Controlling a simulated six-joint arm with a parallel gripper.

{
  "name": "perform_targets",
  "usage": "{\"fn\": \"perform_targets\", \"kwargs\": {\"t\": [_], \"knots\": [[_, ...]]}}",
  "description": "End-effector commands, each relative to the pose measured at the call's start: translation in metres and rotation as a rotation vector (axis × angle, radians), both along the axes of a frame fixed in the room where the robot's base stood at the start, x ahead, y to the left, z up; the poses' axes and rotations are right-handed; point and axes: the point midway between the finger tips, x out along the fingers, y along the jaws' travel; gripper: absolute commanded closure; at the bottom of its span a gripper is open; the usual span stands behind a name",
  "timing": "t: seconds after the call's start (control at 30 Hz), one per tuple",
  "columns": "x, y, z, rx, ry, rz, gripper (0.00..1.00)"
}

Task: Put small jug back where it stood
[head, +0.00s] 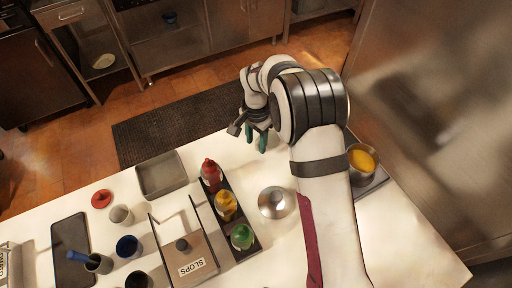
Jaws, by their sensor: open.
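No thing in the head view can be named as the small jug with certainty. A round shiny steel vessel (277,203) stands on the white counter, right of the bottle rack, and may be it; no handle or spout can be made out. My gripper (256,138) is over the counter's far edge, beyond the steel vessel and apart from it. Its green-tipped fingers point down, open, with nothing seen between them. My arm crosses the counter's right side and hides part of it.
A dark rack holds red, yellow and green bottles (242,236). A steel pot (351,174) with yellow contents stands right of my arm. Counter near the gripper is clear.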

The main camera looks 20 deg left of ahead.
Motion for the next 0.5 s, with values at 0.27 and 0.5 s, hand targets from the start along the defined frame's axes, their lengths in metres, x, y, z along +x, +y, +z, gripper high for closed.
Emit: {"fn": "perform_targets", "kwargs": {"t": [0.27, 0.5], "knots": [[0.001, 0.000, 0.069, 0.001, -0.002, 0.001, 0.52], [0.000, -0.001, 0.083, 0.000, 0.001, -0.001, 0.52]]}}
